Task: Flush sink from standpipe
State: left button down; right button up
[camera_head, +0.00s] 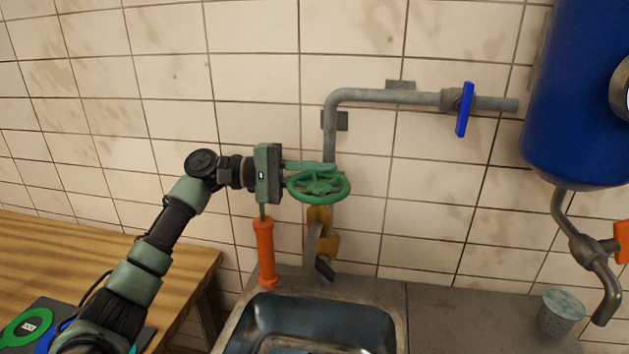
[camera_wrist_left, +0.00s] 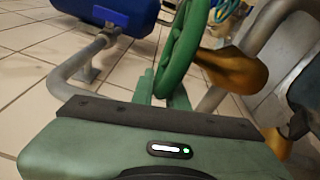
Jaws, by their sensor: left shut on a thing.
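A green handwheel (camera_head: 322,187) sits on the grey standpipe (camera_head: 331,135), above a brass-coloured body (camera_head: 327,243) and a dark-tipped spout (camera_head: 323,267). The metal sink (camera_head: 260,325) lies below. My left gripper (camera_head: 308,167) comes in from the left with its fingers shut on the handwheel's rim. In the left wrist view the green wheel (camera_wrist_left: 182,48) stands edge-on beyond my green gripper body, at the fingers (camera_wrist_left: 160,88); the exact contact is partly hidden. My right gripper is not in view.
A blue lever (camera_head: 464,110) is on the upper pipe. A blue tank (camera_head: 570,110) with an orange valve handle (camera_head: 621,241) hangs at right, above a cup (camera_head: 560,312) on the counter. An orange cylinder (camera_head: 265,252) stands beside the sink. A wooden table (camera_head: 60,255) is at left.

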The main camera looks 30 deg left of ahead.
pick_arm(q)
jog(key=m+g, duration=0.1)
jog(key=g, duration=0.1)
jog(key=d+m+g+h, duration=0.1)
jog(key=shift+w+r+m+g, duration=0.2)
jog(key=shift+m+g, duration=0.1)
jog(key=shift+g, duration=0.1)
jog(key=shift+d+f+m+g, duration=0.1)
jog(key=shift+d+m+g, duration=0.15)
jog(key=shift+m+g, duration=0.4)
jog(key=shift+d+f+m+g, duration=0.1)
jog(key=shift+d+m+g, duration=0.2)
jog(key=shift+g, duration=0.95)
jog(key=c, duration=1.4)
grip_release()
